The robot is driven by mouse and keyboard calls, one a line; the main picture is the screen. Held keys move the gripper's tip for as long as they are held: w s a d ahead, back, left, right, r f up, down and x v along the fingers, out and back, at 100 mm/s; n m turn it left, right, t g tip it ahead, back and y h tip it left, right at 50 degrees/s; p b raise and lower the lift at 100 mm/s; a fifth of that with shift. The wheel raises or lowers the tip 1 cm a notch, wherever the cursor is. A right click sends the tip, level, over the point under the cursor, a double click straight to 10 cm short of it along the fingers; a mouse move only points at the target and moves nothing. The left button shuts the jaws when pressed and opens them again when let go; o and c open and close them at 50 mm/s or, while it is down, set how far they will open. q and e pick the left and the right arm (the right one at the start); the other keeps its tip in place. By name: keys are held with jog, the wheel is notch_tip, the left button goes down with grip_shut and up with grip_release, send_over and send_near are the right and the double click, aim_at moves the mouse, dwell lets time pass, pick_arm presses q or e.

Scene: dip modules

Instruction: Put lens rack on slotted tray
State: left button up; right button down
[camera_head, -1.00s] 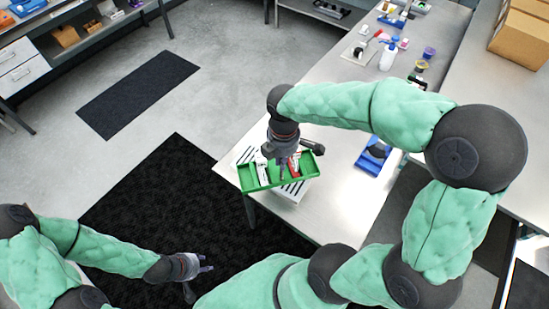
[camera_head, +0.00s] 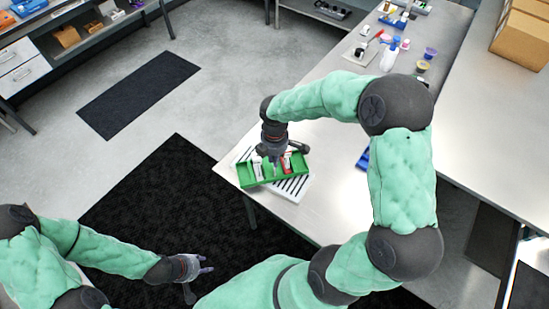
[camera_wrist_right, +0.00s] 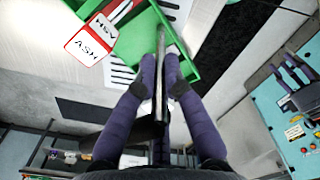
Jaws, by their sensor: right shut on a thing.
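The lens rack, a green open tray (camera_head: 259,184), is over the white slotted tray (camera_head: 298,189) at the near left corner of the table. It holds a white piece and a red-and-white piece. I cannot tell whether the rack touches the slotted tray. My right gripper (camera_head: 273,161) points down and is shut on a thin upright part in the middle of the rack. The right wrist view shows the green rack (camera_wrist_right: 133,43) and the black slots of the slotted tray (camera_wrist_right: 122,74) beside it. My left gripper (camera_head: 205,265) is open and empty, away from the table above the dark mat.
A blue holder (camera_head: 363,158) lies on the table to the right, partly hidden by my right arm. Bottles (camera_head: 389,56) and small cups (camera_head: 423,66) stand farther back. The tabletop between them and the rack is mostly clear.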

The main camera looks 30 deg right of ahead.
jog(key=shift+f, duration=0.1)
jog(key=c, duration=1.3)
grip_release()
notch_tip(320, 180, up, 12)
jog(key=shift+r+p, duration=0.1)
jog(key=shift+p, duration=0.35)
